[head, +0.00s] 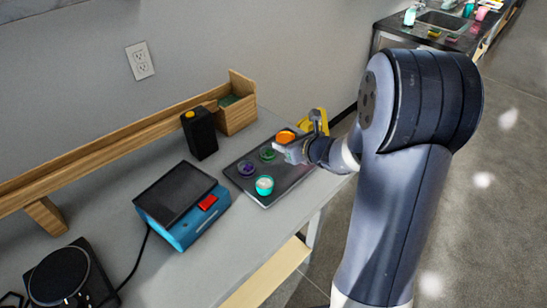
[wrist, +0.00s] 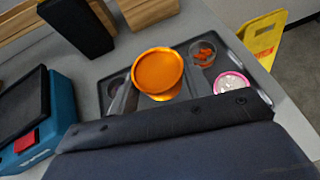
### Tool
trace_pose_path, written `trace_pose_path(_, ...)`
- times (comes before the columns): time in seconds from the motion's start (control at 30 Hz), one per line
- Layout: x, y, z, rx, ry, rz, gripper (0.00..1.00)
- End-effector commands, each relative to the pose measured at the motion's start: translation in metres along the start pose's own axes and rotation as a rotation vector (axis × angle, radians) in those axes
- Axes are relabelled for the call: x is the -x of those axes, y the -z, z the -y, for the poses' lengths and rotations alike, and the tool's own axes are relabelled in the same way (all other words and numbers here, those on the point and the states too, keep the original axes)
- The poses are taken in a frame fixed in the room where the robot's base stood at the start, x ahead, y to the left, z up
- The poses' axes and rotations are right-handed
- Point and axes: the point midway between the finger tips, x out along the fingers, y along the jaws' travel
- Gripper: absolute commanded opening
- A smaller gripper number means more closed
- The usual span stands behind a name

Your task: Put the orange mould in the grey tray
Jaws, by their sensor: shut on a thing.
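The orange mould (head: 286,137) is a small round cup at the far end of the dark grey tray (head: 287,176). In the wrist view the mould (wrist: 157,70) looks roughly upright over the tray (wrist: 180,48) and hides part of it. My gripper (head: 294,152) is shut on the mould at the tray's right side. My gripper's dark body fills the bottom of the wrist view. I cannot tell whether the mould touches the tray.
Several round pieces sit in the tray, including a teal one (head: 264,185) and a pink-rimmed one (wrist: 232,84). A blue device (head: 182,205), a black box (head: 200,133) and a wooden box (head: 236,112) stand nearby. A yellow object (head: 315,122) is beyond the tray.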

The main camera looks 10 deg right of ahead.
Motion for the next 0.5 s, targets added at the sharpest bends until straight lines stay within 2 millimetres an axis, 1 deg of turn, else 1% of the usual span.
trace_pose_path(0.03, -0.005, 0.011, 0.000, -0.003, -0.001, -0.002, 0.20)
trace_pose_path(0.1, -0.012, 0.024, 0.000, -0.004, 0.000, -0.003, 0.20)
trace_pose_path(0.2, -0.020, 0.040, -0.001, -0.003, 0.000, -0.003, 0.20)
trace_pose_path(0.37, -0.027, 0.052, -0.001, -0.002, 0.000, 0.000, 0.20)
trace_pose_path(0.5, -0.035, 0.068, -0.001, -0.004, 0.000, -0.002, 0.20)
